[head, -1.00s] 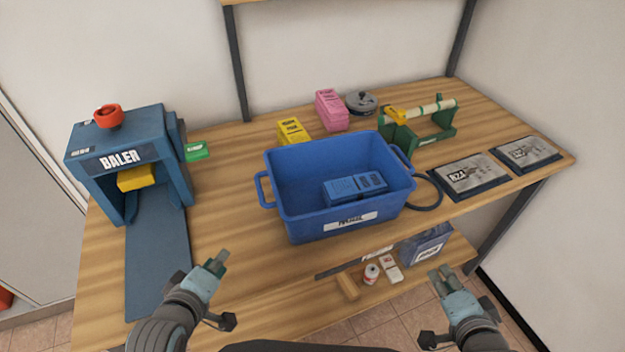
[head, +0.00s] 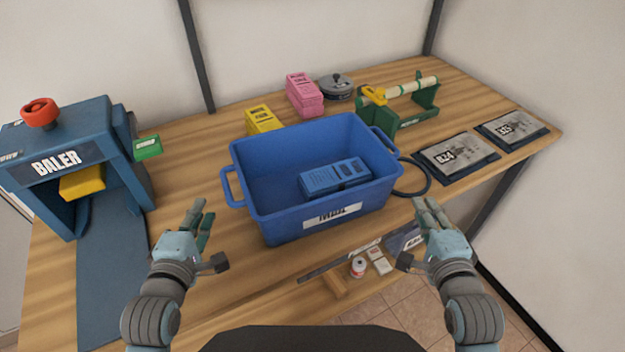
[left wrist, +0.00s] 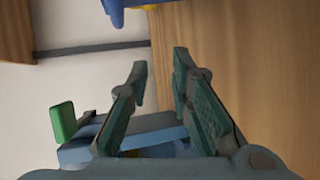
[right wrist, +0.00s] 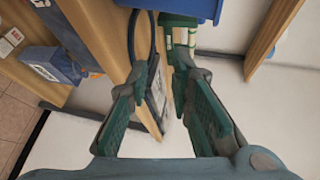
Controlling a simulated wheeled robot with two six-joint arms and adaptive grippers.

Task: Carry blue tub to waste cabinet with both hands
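The blue tub (head: 274,228) stands upright on the wooden table, with a handle at its left end (head: 231,188) and one at its right end. A blue bundle (head: 335,178) lies inside it. My left gripper (head: 203,217) is open and empty, in front and left of the tub, apart from the left handle. My right gripper (head: 428,214) is open and empty, in front and right of the tub, apart from it. Both show spread fingers in the left wrist view (left wrist: 159,78) and right wrist view (right wrist: 160,85). No waste cabinet is identifiable.
The blue baler (head: 62,165) stands at the left. Yellow (head: 264,121) and pink (head: 304,95) bundles, a grey round tin (head: 337,87) and a green roll holder (head: 403,105) stand behind the tub. Two dark trays with printed sheets (head: 453,157) lie at the right.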

